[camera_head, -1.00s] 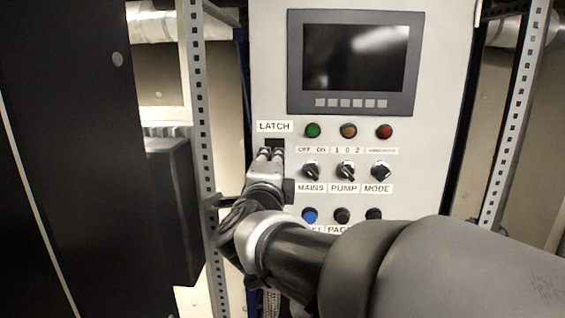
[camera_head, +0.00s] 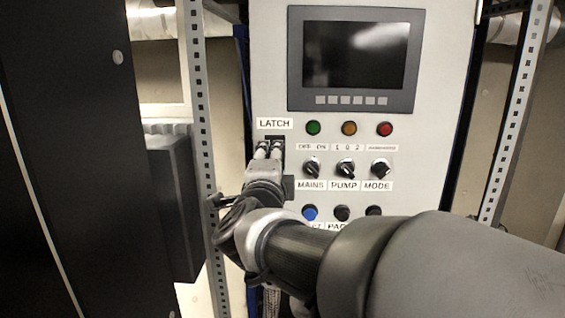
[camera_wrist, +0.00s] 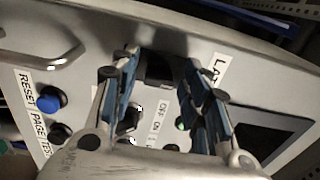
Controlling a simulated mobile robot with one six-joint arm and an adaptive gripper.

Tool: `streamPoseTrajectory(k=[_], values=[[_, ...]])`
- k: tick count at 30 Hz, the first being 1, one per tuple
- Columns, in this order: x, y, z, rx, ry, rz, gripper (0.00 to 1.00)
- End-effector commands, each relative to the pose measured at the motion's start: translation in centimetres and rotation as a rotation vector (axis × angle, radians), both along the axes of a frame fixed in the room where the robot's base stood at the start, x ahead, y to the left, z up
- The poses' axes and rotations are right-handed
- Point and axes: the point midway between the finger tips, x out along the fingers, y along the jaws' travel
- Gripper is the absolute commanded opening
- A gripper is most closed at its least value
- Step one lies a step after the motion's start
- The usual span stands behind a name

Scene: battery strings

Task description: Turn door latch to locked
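The latch (camera_head: 275,139) is a small dark piece under the "LATCH" label on the pale panel; my fingers partly hide it in the head view. In the wrist view, the dark latch (camera_wrist: 158,68) lies between my two blue-padded fingertips. My gripper (camera_head: 269,150) points at it from below, and also shows in the wrist view (camera_wrist: 160,62). The fingers are apart, with a visible gap between them. I cannot tell whether either fingertip touches the latch, or read the latch's setting.
Close by are the MAINS knob (camera_head: 312,169), PUMP knob (camera_head: 346,169) and MODE knob (camera_head: 381,169). A blue button (camera_head: 310,213) sits below. A screen (camera_head: 353,56) is above. A perforated metal post (camera_head: 198,110) and a dark cabinet (camera_head: 80,170) stand left.

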Motion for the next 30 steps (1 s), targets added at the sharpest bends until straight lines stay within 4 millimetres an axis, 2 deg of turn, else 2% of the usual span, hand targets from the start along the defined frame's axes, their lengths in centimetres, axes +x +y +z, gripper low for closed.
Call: streamPoseTrajectory(k=[9,13,17,24,30], values=[[0.0,0.0,0.0,0.001,0.000,0.000,0.47],[-0.9,0.1,0.1,0.003,-0.001,0.002,0.47],[-3.2,0.2,0.1,0.002,-0.001,0.004,0.47],[-8.4,0.4,0.1,0.003,-0.002,0.005,0.47],[-11.2,0.5,0.1,0.003,-0.001,0.003,0.47]])
